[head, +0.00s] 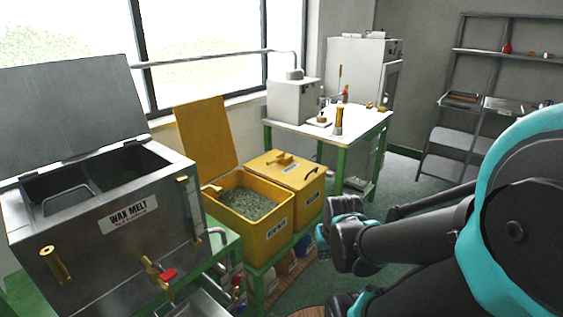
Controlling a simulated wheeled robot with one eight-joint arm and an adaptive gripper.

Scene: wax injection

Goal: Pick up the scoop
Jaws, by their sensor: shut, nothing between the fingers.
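A scoop appears to rest in the open yellow bin; only a short tan handle (212,187) shows at the bin's left rim. Its bowl cannot be made out among the grey-green pellets. The yellow bin (265,243) has its lid raised at the back. My arm's dark and teal links fill the right side of the head view, to the right of the bin and apart from it. My gripper's fingers cannot be made out in this view.
A steel wax melt tank (130,245) with its lid up stands left of the bin. A second yellow bin (310,190), closed, stands behind it. A white-topped table (365,125) with a machine and grey shelves (455,140) are farther back. Green floor is free between them.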

